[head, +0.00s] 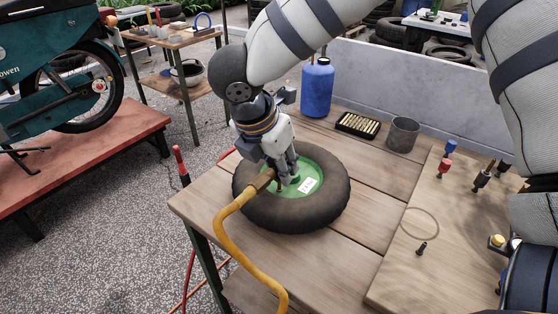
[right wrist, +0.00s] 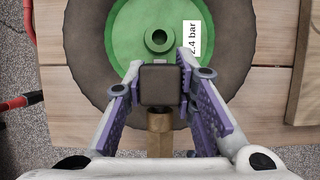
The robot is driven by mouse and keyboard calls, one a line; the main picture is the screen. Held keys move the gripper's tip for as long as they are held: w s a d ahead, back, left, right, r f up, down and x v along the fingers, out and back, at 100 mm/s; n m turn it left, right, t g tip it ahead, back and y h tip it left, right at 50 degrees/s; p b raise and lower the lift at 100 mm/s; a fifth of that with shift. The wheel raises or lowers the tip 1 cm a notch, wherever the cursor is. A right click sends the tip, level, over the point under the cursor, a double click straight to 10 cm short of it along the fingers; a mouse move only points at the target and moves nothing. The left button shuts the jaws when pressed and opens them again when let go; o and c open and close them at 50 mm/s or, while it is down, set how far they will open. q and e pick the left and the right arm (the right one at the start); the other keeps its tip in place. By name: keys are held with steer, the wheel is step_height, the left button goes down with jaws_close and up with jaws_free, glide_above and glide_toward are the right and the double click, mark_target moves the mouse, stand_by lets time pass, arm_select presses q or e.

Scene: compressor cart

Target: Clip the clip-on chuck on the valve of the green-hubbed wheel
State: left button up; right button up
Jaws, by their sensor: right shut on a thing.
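The green-hubbed wheel (head: 326,211) lies flat on the wooden bench, its green hub (head: 318,170) facing up with a white label. The right wrist view also shows the hub (right wrist: 128,47), and the label reads "2.4 bar". My right gripper (head: 284,180) is over the left part of the hub, shut on the clip-on chuck. The chuck (right wrist: 160,85) is a dark block with a brass fitting (head: 262,181), joined to a yellow hose (head: 228,226). My left gripper is not in view.
A blue bottle (head: 317,88), a tray of brass pieces (head: 358,124) and a grey cup (head: 403,135) stand at the back by the low wall. A board (head: 400,270) at right bears several coloured fittings and a thin ring (head: 420,222).

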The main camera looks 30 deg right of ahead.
steer(key=shift+f, duration=0.15)
steer(key=o, duration=1.1)
steer(key=v, duration=1.2)
steer(key=shift+s, duration=0.1)
steer(key=shift+f, duration=0.1)
